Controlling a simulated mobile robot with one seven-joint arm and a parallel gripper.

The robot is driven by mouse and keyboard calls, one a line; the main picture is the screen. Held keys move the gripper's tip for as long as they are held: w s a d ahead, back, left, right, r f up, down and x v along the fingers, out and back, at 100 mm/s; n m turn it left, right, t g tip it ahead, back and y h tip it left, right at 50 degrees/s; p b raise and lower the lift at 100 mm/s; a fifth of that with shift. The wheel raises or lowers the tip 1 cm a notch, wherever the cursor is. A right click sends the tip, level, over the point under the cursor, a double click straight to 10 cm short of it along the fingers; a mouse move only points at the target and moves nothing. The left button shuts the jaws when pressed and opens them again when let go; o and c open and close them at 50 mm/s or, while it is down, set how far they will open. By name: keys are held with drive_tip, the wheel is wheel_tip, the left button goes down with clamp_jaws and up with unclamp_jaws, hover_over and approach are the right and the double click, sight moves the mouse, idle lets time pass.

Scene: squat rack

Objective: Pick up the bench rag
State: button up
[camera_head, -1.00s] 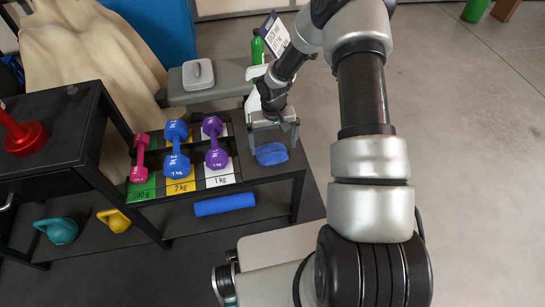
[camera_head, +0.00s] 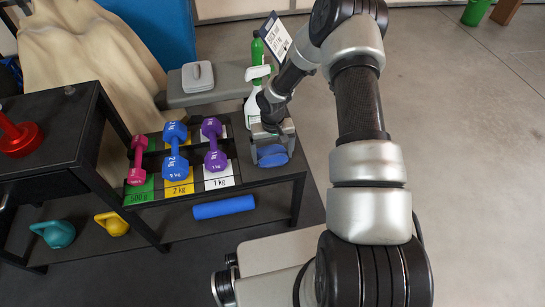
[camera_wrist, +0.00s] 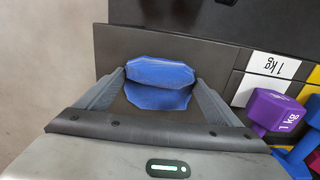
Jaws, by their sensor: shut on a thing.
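The bench rag is a folded blue cloth (camera_wrist: 160,75) at the right end of the black rack shelf; in the head view the rag (camera_head: 272,157) shows just below my gripper. My gripper (camera_head: 271,153) is down at the shelf there. In the wrist view my gripper (camera_wrist: 160,82) has a finger at each side of the rag, and it is shut on the rag, which bunches up between the fingers. Part of the rag is hidden behind the gripper in the head view.
Purple (camera_head: 214,145), blue (camera_head: 175,150) and pink (camera_head: 138,160) dumbbells stand left of the gripper on labelled spots. A white spray bottle (camera_head: 253,103) and a green bottle (camera_head: 257,48) stand behind it. A blue roller (camera_head: 223,207) lies on the lower shelf.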

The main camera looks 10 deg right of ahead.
wheel_tip(320, 180, up, 10)
drive_tip(key=p, duration=0.2)
drive_tip(key=shift+p, duration=0.35)
